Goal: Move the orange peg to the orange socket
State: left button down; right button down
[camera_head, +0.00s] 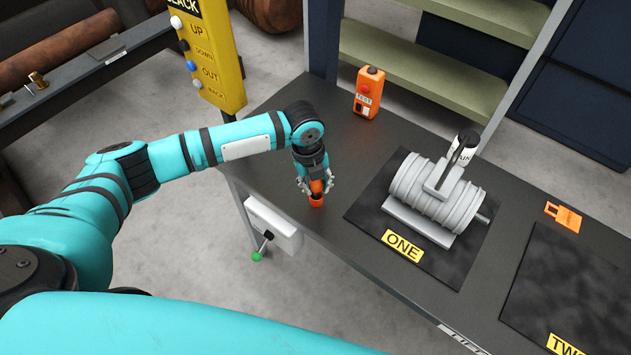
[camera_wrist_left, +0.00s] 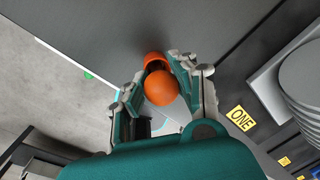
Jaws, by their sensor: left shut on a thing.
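My left gripper (camera_head: 315,188) is shut on the orange peg (camera_head: 317,186), close above the dark tabletop. In the left wrist view the peg's rounded orange end (camera_wrist_left: 161,88) shows between the two fingers of the left gripper (camera_wrist_left: 160,95). The orange socket (camera_head: 316,202) is directly below the fingers on the table near its left edge. It also shows in the wrist view (camera_wrist_left: 154,57), just past the peg. The peg's lower end is hidden, so I cannot tell whether it is inside the socket. My right gripper is not in view.
A grey ribbed cylinder (camera_head: 434,195) stands on a dark mat beside the label ONE (camera_head: 402,246). An orange TEST box (camera_head: 369,92) is at the back. A white box with a green-knobbed lever (camera_head: 271,225) hangs at the table's side.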

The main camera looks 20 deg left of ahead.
pick_arm(q)
jog(key=shift+f, duration=0.15)
jog(key=c, duration=1)
grip_release()
jog(key=r, duration=0.4)
jog(key=r+b, duration=0.1)
jog(key=r, duration=0.3)
jog(key=s+a+r, duration=0.1)
jog(key=r, duration=0.3)
jog(key=shift+r+b, duration=0.15)
jog(key=shift+b, duration=0.2)
